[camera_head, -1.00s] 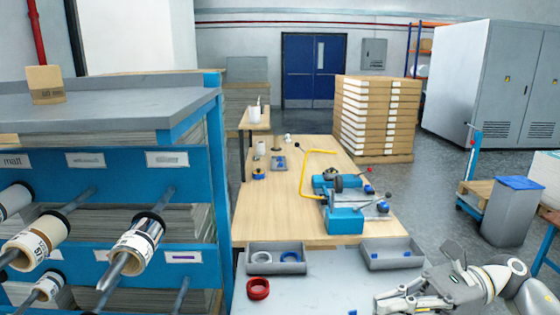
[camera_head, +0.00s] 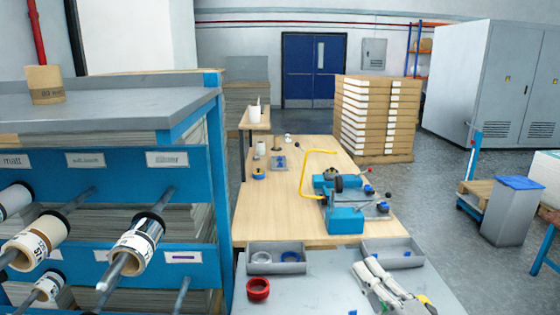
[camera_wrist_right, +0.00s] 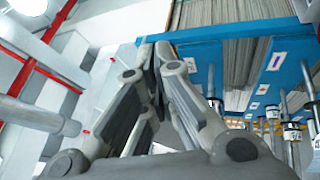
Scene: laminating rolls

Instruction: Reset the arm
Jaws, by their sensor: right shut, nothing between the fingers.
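My right gripper (camera_head: 366,272) shows at the lower right of the head view, over the grey table top (camera_head: 320,288) near the right grey tray. Its fingers point up and away. In the right wrist view my right gripper (camera_wrist_right: 157,50) has its fingers together at the tips, with nothing between them. My left gripper is in neither view.
A blue rack (camera_head: 120,215) with rolls on pegs stands at left. Two grey trays (camera_head: 276,269) (camera_head: 400,262) and a red ring (camera_head: 257,289) lie on the grey table. A blue tool with a yellow handle (camera_head: 346,219) sits on the wooden table. A bin (camera_head: 512,215) stands at right.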

